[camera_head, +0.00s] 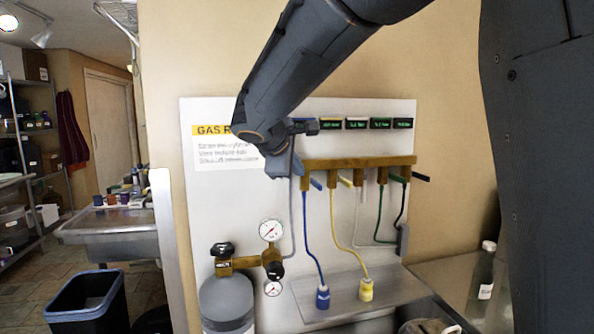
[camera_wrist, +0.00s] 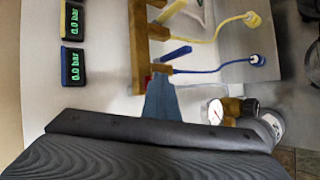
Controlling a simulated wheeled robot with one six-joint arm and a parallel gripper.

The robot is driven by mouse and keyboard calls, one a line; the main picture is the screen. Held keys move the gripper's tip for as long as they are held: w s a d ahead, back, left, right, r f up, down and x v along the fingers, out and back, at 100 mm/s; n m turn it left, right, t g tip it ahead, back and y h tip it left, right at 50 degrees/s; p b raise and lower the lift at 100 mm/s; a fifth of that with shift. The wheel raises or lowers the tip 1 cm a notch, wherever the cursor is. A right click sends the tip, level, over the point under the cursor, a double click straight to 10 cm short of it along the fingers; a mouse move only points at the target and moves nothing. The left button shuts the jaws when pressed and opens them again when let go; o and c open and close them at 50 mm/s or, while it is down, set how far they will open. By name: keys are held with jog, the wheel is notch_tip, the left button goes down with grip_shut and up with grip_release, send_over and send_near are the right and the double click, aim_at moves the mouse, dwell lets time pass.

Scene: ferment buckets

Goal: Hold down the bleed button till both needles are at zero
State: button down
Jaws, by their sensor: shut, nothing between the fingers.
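The brass manifold (camera_head: 360,162) runs across the white panel, with its left end by my gripper (camera_head: 297,165). In the wrist view, a small red spot (camera_wrist: 148,82), perhaps the bleed button, shows at the manifold's end, mostly hidden. My gripper (camera_wrist: 160,80) is shut and empty, its tip right beside that spot; I cannot tell whether it touches. The upper gauge (camera_head: 271,230) and lower gauge (camera_head: 272,288) sit on the regulator by the grey cylinder. Their needles are too small to read. One gauge (camera_wrist: 215,112) also shows in the wrist view.
Several small displays (camera_head: 357,123) line the panel top; two in the wrist view read 0.0 bar (camera_wrist: 73,67). Blue (camera_head: 311,240) and yellow (camera_head: 340,235) hoses hang below the manifold to a steel shelf (camera_head: 345,290). A sign (camera_head: 220,148) is partly covered by my arm.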

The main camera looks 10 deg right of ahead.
jog(key=shift+s, duration=0.5)
jog(key=s+b, duration=0.1)
jog(key=s, duration=0.4)
dwell(0.3)
jog(key=shift+f, duration=0.1)
jog(key=shift+s+d+f+m+g+y+b, duration=0.2)
jog(key=shift+s+f+m+g+y, duration=1.45)
jog(key=shift+s+f, duration=3)
jog(key=shift+s+d+f+m+g+y+b, duration=0.15)
jog(key=shift+s+f+m+g+y, duration=0.65)
jog(key=shift+s+f+m, duration=3.7)
jog(key=shift+s+d+f+m+g+y+b, duration=0.15)
jog(key=shift+s+f+g+y, duration=1.25)
jog(key=shift+f, duration=5.65)
jog(key=shift+s+a+g+h, duration=0.1)
jog(key=shift+s+g+h, duration=0.15)
jog(key=shift+s+h, duration=0.55)
